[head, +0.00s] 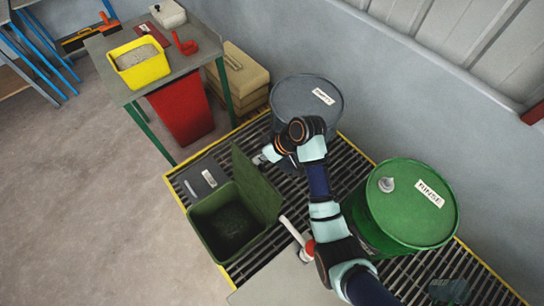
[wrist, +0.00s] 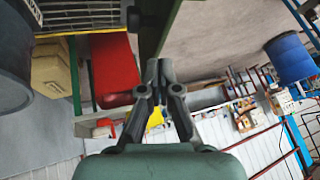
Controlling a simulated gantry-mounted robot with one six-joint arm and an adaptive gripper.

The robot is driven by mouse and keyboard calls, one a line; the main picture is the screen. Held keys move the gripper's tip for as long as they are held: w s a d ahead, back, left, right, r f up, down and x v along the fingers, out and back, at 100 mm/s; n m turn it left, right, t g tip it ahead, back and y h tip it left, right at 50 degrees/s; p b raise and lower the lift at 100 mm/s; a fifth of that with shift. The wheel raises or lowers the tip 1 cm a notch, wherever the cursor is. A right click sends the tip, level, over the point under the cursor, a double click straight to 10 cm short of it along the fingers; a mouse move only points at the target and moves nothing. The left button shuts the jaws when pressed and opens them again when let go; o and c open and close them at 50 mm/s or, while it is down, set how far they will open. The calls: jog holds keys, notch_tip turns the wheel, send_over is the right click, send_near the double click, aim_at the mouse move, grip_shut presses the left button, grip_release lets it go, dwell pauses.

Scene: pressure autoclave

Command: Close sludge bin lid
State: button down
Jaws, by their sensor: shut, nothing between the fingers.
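The dark green sludge bin (head: 197,221) stands open on the grating in the head view, with dark sludge inside. Its green lid (head: 258,186) stands up from the bin's far right side, roughly upright. My gripper (head: 262,158) is just behind the lid's upper edge, on the side away from the opening; whether it touches the lid is unclear. In the wrist view my gripper (wrist: 160,66) has its fingertips together, with nothing held. A dark green edge (wrist: 171,22), probably the lid, shows just beyond the fingertips.
A dark grey drum (head: 300,92) stands behind my wrist, and a green drum (head: 412,215) stands right of my arm. A flat grey lidded box (head: 202,178) lies left of the lid. A table (head: 110,62) holds a yellow tub (head: 140,66). The floor at left is clear.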

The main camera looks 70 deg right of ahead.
jog(key=s+d+m+y+p, duration=0.1)
jog(key=s+d+m, duration=0.1)
jog(key=s+d, duration=0.75)
jog(key=w+a+f+b, duration=0.1)
jog(key=w+a+f, duration=0.5)
jog(key=f, duration=0.1)
jog(key=shift+w+a+t+b, duration=0.3)
jog(key=shift+w+t, duration=0.1)
jog(key=shift+r, duration=0.15)
